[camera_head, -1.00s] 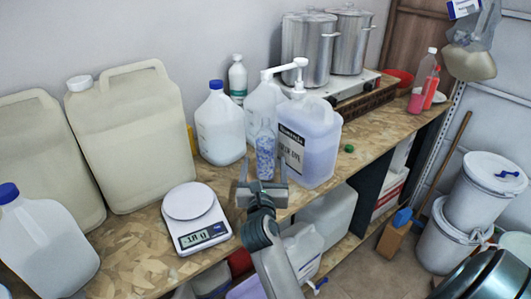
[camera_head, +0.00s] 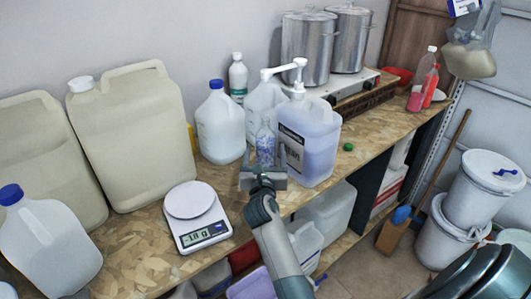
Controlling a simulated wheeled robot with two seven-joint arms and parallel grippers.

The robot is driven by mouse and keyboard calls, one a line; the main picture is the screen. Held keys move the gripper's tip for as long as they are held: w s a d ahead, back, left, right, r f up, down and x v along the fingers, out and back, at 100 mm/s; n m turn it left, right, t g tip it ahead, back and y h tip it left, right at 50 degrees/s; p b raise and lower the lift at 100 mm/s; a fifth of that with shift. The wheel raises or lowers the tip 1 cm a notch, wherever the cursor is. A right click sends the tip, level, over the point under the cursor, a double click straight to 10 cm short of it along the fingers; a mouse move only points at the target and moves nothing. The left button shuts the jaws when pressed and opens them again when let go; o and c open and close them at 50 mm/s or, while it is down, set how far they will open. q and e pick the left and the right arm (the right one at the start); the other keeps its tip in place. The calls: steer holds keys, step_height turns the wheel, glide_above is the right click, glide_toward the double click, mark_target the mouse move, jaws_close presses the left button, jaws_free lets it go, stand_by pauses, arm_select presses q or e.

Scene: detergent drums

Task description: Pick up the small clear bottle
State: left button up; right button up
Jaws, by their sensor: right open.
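The small clear bottle (camera_head: 265,143) stands upright on the wooden shelf, with blue-and-white contents or pattern showing through it. It stands just left of the large jug with lavender liquid (camera_head: 318,150). My right gripper (camera_head: 264,167) is open at the bottle, with one finger on each side of its lower part. The gripper body hides the bottle's base. I cannot tell whether the fingers touch it. My left gripper is not in view.
A white scale (camera_head: 196,217) stands to the left of my arm. Large beige canisters (camera_head: 130,135) fill the left. A green cap (camera_head: 348,147) lies to the right.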

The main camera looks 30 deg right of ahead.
steer(key=shift+w+d, duration=0.1)
steer(key=shift+w, duration=0.05)
stand_by(0.3)
steer(key=c, duration=1.5)
steer(key=shift+r, duration=0.15)
